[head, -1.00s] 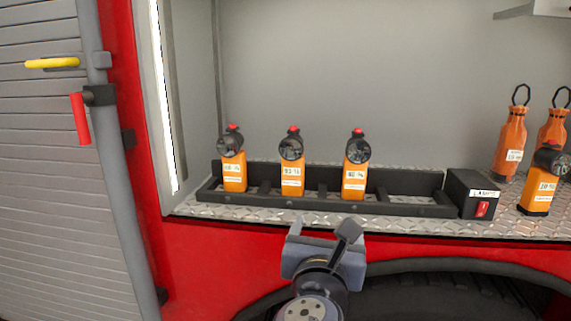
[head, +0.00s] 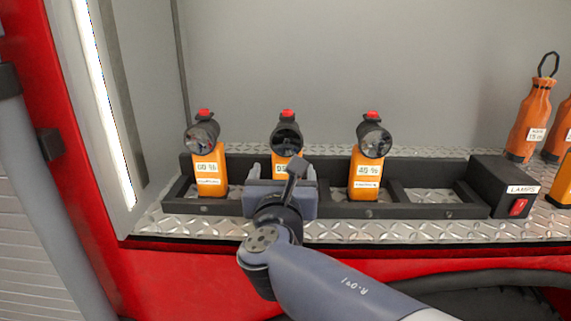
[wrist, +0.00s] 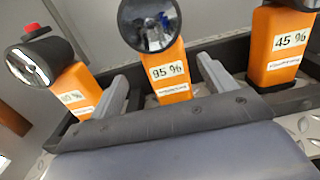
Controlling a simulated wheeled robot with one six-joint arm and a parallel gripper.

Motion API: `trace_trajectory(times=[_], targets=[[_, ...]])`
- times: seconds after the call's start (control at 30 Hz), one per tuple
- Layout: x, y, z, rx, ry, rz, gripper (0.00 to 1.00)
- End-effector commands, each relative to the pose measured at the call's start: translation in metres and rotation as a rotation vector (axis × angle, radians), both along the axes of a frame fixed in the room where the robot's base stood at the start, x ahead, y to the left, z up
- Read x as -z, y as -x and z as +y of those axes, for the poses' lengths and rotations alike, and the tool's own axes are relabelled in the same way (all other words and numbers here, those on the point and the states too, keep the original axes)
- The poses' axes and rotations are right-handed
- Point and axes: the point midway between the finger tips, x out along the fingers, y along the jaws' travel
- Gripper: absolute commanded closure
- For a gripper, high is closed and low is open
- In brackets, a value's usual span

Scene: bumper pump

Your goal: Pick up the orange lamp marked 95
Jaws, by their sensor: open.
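The orange lamp marked 95 % (wrist: 171,80) stands upright in the middle of the black charging rack, with a black round head and a red top button. In the head view the lamp (head: 287,140) is partly hidden behind my gripper (head: 281,172). In the wrist view my gripper (wrist: 165,85) is open, with one finger on each side of the lamp's body.
Similar orange lamps stand on the left (head: 208,170) and on the right, marked 45 % (head: 365,175), close to my fingers.

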Motion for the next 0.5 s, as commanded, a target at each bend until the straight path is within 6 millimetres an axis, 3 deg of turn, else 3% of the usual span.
trace_trajectory(times=[0.27, 0.5], targets=[[0.003, -0.021, -0.003, 0.002, 0.001, 0.002, 0.22], [0.009, -0.054, -0.008, 0.002, 0.002, 0.002, 0.22]])
